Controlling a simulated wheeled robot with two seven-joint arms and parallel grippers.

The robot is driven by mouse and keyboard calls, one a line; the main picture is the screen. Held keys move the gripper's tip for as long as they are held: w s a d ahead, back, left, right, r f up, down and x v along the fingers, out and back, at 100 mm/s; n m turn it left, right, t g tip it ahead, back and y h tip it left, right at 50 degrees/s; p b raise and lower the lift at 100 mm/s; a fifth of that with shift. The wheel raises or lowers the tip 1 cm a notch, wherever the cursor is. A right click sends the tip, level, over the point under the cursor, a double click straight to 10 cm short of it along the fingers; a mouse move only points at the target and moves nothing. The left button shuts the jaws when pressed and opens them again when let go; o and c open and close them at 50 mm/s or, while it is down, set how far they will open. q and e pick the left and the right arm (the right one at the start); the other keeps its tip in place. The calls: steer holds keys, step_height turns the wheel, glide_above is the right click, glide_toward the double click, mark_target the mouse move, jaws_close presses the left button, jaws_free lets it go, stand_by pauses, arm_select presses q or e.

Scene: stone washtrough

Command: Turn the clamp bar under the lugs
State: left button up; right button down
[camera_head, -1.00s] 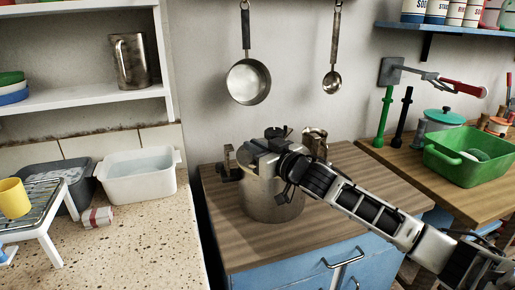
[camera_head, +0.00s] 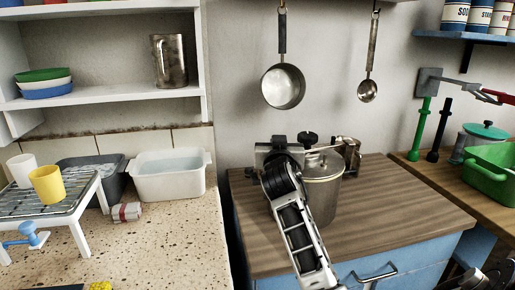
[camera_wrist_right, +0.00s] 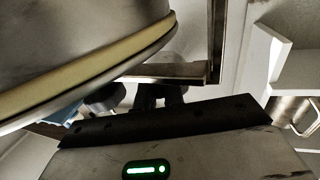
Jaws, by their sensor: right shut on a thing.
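A steel pot (camera_head: 322,200) stands on the wooden-topped cabinet, its lid on. A pale band runs under the lid rim, which fills the upper left of the right wrist view (camera_wrist_right: 80,75). A black knob (camera_head: 308,138) sits above the lid. A metal bracket (camera_head: 348,150) stands at the pot's right side. My right gripper (camera_head: 280,150) is at the pot's upper left, shut on the metal clamp bar (camera_wrist_right: 170,72). The arm and gripper hide most of the bar and the left lug, so I cannot tell how they meet. My left gripper is out of view.
A saucepan (camera_head: 283,86) and a ladle (camera_head: 368,90) hang on the wall behind. A white basin (camera_head: 168,182) stands on the left counter. A green tub (camera_head: 490,172) is on the right. The wooden top (camera_head: 410,205) right of the pot is clear.

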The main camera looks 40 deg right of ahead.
steer(key=shift+d+h, duration=0.15)
steer(key=shift+h, duration=0.15)
steer(key=shift+w, duration=0.1)
steer(key=c, duration=1.5)
jaws_free()
steer(key=b+v, duration=0.1)
steer(key=v, duration=1.1)
steer(key=shift+r, duration=0.25)
